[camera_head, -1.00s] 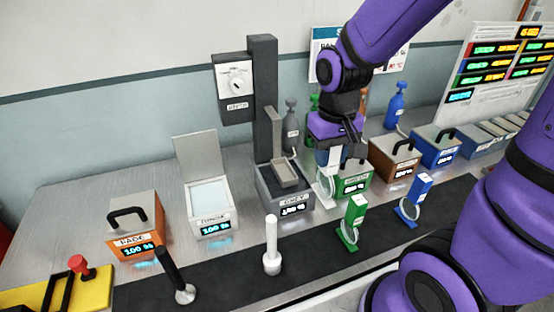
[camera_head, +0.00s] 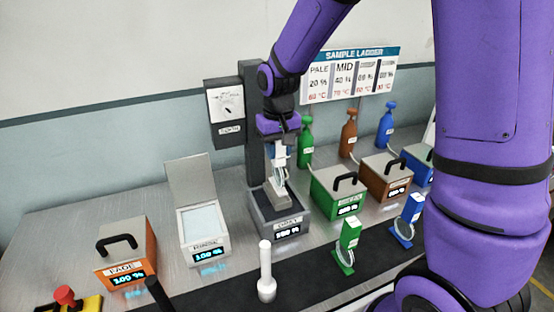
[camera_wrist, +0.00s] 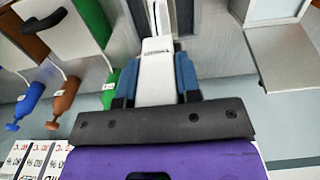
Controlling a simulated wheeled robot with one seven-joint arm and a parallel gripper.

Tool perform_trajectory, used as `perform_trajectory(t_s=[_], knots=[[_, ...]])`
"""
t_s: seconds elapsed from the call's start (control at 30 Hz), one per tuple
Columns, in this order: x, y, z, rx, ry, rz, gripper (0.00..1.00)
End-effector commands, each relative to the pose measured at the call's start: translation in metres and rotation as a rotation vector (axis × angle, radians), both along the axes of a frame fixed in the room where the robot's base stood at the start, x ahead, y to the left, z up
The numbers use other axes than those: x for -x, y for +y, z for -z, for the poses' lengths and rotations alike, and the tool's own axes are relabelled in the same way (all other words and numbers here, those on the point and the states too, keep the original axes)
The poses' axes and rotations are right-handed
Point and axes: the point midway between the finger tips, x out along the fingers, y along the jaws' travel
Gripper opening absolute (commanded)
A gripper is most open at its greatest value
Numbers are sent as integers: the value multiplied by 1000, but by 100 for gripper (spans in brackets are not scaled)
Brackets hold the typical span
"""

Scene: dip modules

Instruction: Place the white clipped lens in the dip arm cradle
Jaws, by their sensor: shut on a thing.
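My gripper (camera_head: 279,152) is shut on the white clipped lens (camera_head: 278,170), holding it by its white clip with the lens downward. In the wrist view the white clip (camera_wrist: 155,82) sits between the two blue fingers of my gripper (camera_wrist: 154,65). The lens is over the grey dip arm cradle (camera_head: 270,196), which hangs at the dark column (camera_head: 252,140) above the open grey bath (camera_head: 288,227). The lens and cradle overlap in the head view. I cannot tell whether they touch.
Left of the bath stands a white bath with a raised lid (camera_head: 204,222), then an orange lidded box (camera_head: 125,255). A green box (camera_head: 336,190) stands close on the right. A white post (camera_head: 266,270) and a green clipped lens (camera_head: 348,235) stand in front.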

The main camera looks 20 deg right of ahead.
Motion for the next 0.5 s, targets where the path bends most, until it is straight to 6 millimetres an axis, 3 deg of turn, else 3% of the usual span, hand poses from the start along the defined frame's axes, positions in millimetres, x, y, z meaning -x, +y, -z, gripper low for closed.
perform_trajectory(t_s=[0.07, 0.3, 0.5], knots=[[-7, 2, 2, 0, 1, -1, 0], [-5, 1, 34, 1, 3, 0, 0], [-5, 1, 36, 0, 0, 0, 0]])
